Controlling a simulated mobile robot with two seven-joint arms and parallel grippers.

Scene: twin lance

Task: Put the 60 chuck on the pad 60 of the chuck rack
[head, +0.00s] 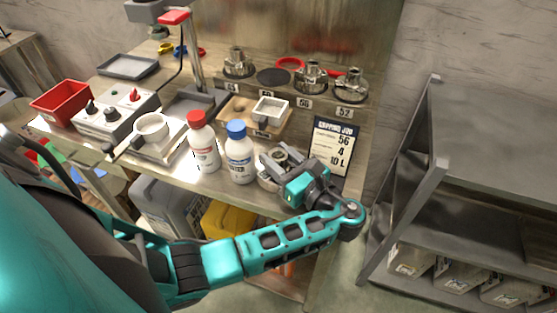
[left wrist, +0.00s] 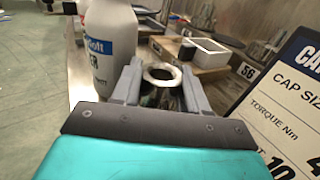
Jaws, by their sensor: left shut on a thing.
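My left gripper (head: 286,163) is shut on a metal chuck (head: 279,155) at the front right of the bench. In the left wrist view the chuck (left wrist: 162,72) shows as a pale ring between the two fingers. Its number cannot be read. The chuck rack at the back of the bench has one empty dark round pad (head: 273,77); the label below it is too small to read surely. Other chucks stand on the rack: one left of the empty pad (head: 238,65), one behind label 56 (head: 312,76) and one behind label 52 (head: 351,85). My right gripper is not in view.
A white bottle with a blue cap (head: 239,155) stands just left of my left gripper, beside a red-capped bottle (head: 202,145). A wooden block with a white square frame (head: 270,109) lies between gripper and rack.

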